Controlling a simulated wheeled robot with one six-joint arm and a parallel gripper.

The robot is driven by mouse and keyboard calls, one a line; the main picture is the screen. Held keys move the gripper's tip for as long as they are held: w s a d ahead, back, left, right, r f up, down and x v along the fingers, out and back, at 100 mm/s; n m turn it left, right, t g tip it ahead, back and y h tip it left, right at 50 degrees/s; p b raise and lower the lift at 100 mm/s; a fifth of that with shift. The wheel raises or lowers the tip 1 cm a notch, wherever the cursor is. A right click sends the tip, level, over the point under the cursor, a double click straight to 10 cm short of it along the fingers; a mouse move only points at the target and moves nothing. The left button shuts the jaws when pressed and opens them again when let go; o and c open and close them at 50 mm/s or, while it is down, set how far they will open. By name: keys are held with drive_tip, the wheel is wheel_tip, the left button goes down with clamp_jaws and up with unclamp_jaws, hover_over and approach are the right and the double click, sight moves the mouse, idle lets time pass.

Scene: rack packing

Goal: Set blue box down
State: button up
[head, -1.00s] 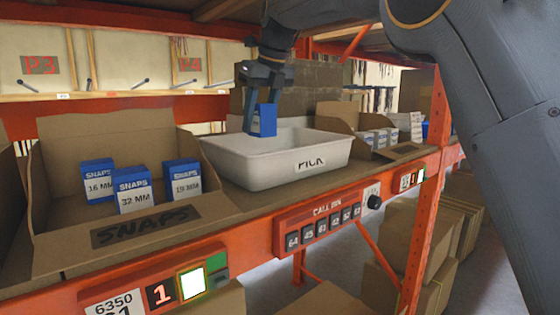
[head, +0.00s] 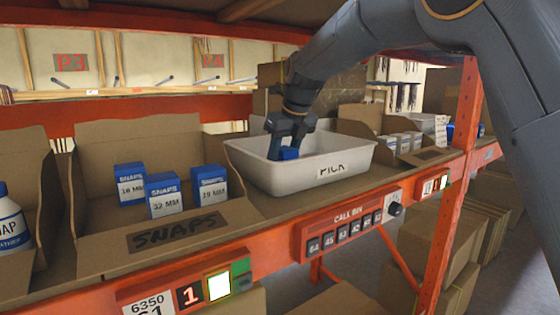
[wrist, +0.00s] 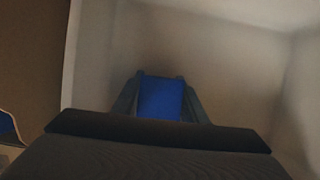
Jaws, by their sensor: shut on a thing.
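The blue box (head: 289,153) is down inside the white PICK tote, with only its top part showing above the front wall in the head view. My gripper (head: 286,146) is shut on it from above, inside the tote. In the wrist view the blue box (wrist: 161,98) sits between my two fingers (wrist: 160,100), with the pale tote walls around it. The white PICK tote (head: 335,178) stands on the shelf. The front wall hides the box's lower part, so I cannot tell whether it touches the tote floor.
A cardboard SNAPS bin (head: 180,232) with blue-and-white boxes (head: 165,195) stands left of the tote. Another cardboard bin (head: 425,155) with small boxes is to the right. An orange upright (head: 455,190) and an upper shelf bound the space.

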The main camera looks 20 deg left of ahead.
drive_tip(key=o, duration=1.1)
drive_tip(key=shift+f, duration=0.1)
drive_tip(key=shift+o, duration=0.2)
drive_tip(key=b+v, duration=0.3)
drive_tip(key=v, duration=0.9)
drive_tip(key=shift+w+b, duration=0.1)
drive_tip(key=shift+b, duration=0.2)
